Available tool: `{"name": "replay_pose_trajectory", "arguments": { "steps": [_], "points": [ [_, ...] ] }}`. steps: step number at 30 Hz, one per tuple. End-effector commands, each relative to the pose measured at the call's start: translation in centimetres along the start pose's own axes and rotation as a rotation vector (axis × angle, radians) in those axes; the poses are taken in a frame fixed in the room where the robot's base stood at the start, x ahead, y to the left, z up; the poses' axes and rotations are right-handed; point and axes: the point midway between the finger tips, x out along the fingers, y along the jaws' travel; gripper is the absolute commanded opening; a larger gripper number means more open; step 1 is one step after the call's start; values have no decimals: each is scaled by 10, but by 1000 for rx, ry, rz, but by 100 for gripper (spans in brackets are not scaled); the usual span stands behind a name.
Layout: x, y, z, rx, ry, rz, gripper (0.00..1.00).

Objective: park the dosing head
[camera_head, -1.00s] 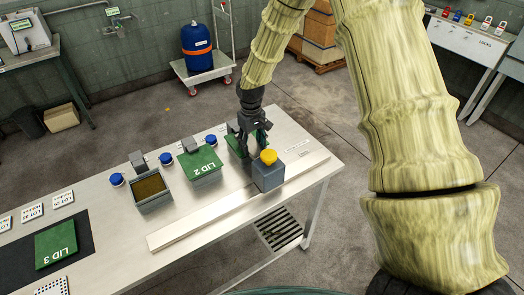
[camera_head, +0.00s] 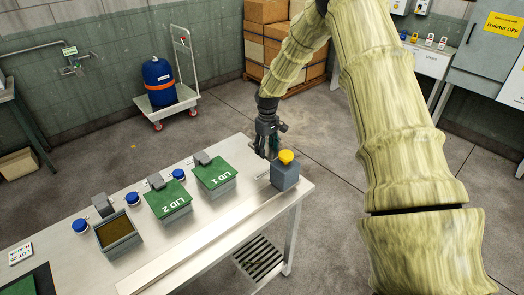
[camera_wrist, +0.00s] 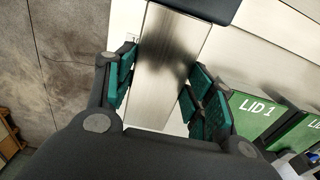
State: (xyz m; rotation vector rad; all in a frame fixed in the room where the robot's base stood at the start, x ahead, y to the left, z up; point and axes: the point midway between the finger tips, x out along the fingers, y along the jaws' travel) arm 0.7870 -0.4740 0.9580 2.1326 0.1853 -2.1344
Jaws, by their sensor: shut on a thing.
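The dosing head is a blue-grey block with a yellow cap (camera_head: 285,172), at the right end of the bench beyond the LID 1 box. My gripper (camera_head: 268,148) is beside it on the far side. In the wrist view my gripper's green pads (camera_wrist: 160,85) press on both sides of a brushed steel piece (camera_wrist: 165,55), which seems to belong to the dosing head. A dark block (camera_wrist: 200,6) shows at its top edge. Whether the dosing head touches the bench is unclear.
A pale rail (camera_head: 190,250) runs along the bench front. Boxes with green lids, LID 1 (camera_head: 213,170) and LID 2 (camera_head: 167,201), and an open box of brown material (camera_head: 117,231) stand behind it. Blue-capped pots (camera_head: 133,199) stand between. The floor beyond the bench end is clear.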

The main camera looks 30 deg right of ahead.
Motion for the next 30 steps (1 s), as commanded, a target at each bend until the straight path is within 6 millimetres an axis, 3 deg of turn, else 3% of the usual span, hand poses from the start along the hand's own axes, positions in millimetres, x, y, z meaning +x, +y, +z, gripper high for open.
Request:
{"name": "replay_pose_trajectory", "arguments": {
  "steps": [10, 11, 14, 25, 30],
  "points": [
    [-4, 7, -2, 2, 8, 8, 10],
    [-4, 8, -2, 2, 8, 9, 59],
    [-4, 7, -1, 2, 7, 8, 75],
    [-4, 3, -2, 0, 3, 4, 75],
    [-20, 4, -2, 1, 5, 5, 75]
  ]
}}
